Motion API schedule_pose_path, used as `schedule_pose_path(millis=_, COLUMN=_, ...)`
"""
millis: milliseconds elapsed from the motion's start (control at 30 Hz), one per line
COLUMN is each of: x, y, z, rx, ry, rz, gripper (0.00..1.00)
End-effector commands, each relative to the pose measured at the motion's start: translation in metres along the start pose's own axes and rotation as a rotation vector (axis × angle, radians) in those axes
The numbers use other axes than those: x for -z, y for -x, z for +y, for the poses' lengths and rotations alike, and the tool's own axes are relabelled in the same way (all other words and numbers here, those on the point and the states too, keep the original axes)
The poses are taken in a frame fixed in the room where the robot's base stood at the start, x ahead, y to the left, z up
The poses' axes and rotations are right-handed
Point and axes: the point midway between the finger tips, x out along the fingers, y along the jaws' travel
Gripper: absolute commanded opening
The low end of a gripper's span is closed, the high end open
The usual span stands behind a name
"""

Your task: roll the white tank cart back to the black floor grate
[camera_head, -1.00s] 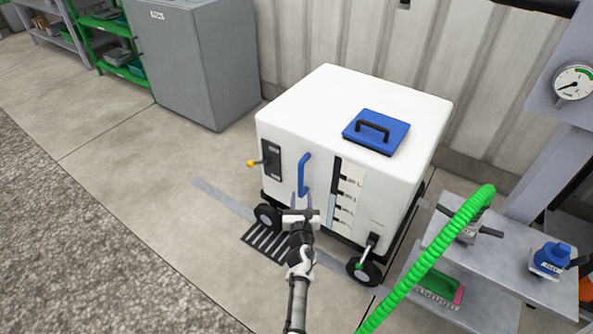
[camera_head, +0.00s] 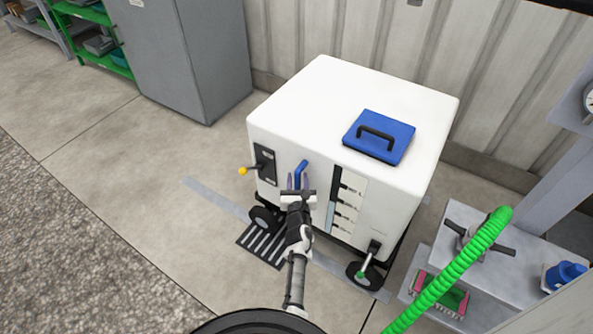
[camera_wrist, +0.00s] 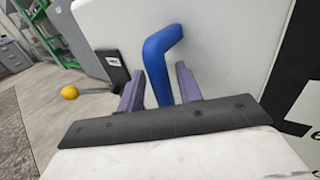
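The white tank cart (camera_head: 350,105) stands on black wheels against the ribbed wall, with a blue lid on top. Its blue vertical handle (camera_head: 301,172) is on the front face; in the wrist view the handle (camera_wrist: 161,62) rises between my two purple fingers. My gripper (camera_head: 298,181) is open around the handle, with a gap visible on both sides. The black floor grate (camera_head: 262,246) lies at the cart's front left corner, partly under the left front wheel (camera_head: 264,218) and partly hidden by my arm.
A yellow-knobbed lever (camera_head: 243,171) sticks out left of the handle. A green hose (camera_head: 455,270) and a grey shelf stand (camera_head: 480,240) crowd the right side. A grey cabinet (camera_head: 195,60) stands at the back left. Open concrete floor lies to the left.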

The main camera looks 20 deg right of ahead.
Motion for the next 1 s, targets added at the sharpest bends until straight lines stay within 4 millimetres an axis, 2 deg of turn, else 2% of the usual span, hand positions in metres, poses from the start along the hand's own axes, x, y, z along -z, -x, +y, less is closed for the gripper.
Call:
schedule_pose_path(millis=433, x=-0.0001, y=0.0, z=-0.0006, rx=0.0, ry=0.001, rz=0.0, gripper=0.35)
schedule_pose_path(millis=700, x=-0.0001, y=0.0, z=-0.0005, rx=0.0, ry=0.001, rz=0.0, gripper=0.0)
schedule_pose_path(millis=1000, x=0.0001, y=-0.0005, z=0.0001, rx=0.0, ry=0.001, rz=-0.001, gripper=0.0)
